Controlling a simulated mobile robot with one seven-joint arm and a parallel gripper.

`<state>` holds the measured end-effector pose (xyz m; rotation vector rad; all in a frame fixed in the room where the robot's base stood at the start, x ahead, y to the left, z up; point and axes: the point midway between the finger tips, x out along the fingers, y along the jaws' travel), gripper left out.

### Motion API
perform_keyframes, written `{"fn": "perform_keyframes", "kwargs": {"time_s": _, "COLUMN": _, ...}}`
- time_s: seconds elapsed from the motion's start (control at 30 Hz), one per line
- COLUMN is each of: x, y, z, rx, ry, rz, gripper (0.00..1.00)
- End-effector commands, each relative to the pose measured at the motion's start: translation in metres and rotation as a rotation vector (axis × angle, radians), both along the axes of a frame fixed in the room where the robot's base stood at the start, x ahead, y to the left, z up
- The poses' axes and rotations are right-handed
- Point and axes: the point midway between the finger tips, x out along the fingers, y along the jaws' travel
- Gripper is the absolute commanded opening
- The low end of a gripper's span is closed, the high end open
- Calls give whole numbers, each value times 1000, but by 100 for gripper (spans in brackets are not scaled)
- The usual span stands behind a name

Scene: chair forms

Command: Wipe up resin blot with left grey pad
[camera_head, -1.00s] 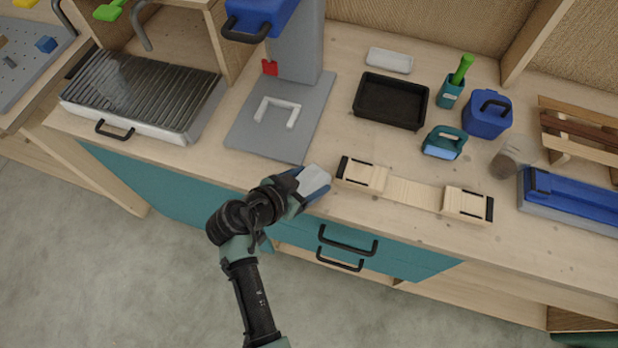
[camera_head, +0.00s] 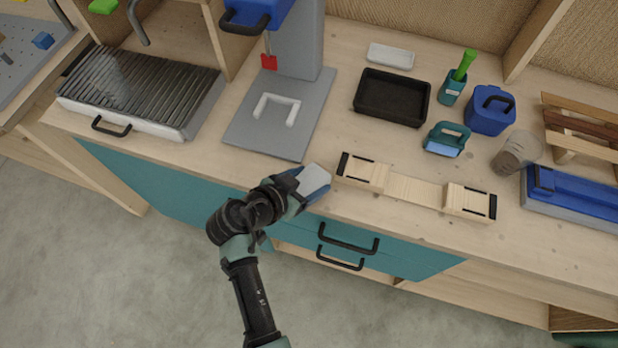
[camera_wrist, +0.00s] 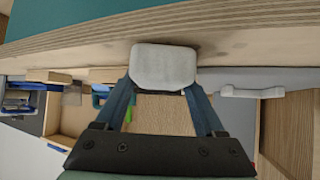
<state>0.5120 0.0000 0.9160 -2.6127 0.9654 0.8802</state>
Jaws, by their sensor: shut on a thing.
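My gripper (camera_head: 302,187) is at the front edge of the workbench, just left of the wooden clamp strip. It is shut on a pale grey pad (camera_head: 317,179). In the wrist view the pad (camera_wrist: 163,68) sits between the two blue-grey fingertips, close against the wooden bench surface; I cannot tell whether it touches. A faint darker patch shows on the wood just right of the pad in the wrist view; I cannot tell if it is the resin blot or shadow. No blot is clear in the head view, where the gripper and pad hide some of the bench.
The wooden clamp strip (camera_head: 412,188) lies right of my gripper. The grey press base (camera_head: 257,138) with a white U-shaped piece (camera_head: 276,108) stands behind left. A black tray (camera_head: 391,97), a teal-handled tool (camera_head: 447,140) and a blue caddy (camera_head: 490,111) are farther back.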

Motion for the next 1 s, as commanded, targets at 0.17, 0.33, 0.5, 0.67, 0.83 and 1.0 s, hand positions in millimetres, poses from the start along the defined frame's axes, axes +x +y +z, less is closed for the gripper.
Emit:
{"fn": "perform_keyframes", "kwargs": {"time_s": 0.17, "x": 0, "y": 0, "z": -5, "rx": 0, "ry": 0, "rz": 0, "gripper": 10}}
{"fn": "perform_keyframes", "kwargs": {"time_s": 0.33, "x": 1, "y": 0, "z": -5, "rx": 0, "ry": 0, "rz": 0, "gripper": 10}}
{"fn": "perform_keyframes", "kwargs": {"time_s": 0.5, "x": 10, "y": -3, "z": -6, "rx": 2, "ry": -2, "rz": -2, "gripper": 10}}
{"fn": "perform_keyframes", "kwargs": {"time_s": 0.67, "x": 24, "y": -8, "z": -7, "rx": 1, "ry": -2, "rz": -3, "gripper": 10}}
{"fn": "perform_keyframes", "kwargs": {"time_s": 0.83, "x": 35, "y": -11, "z": -5, "rx": 1, "ry": -4, "rz": 1, "gripper": 10}}
{"fn": "perform_keyframes", "kwargs": {"time_s": 1.0, "x": 45, "y": -16, "z": -3, "rx": -1, "ry": -8, "rz": -2, "gripper": 11}}
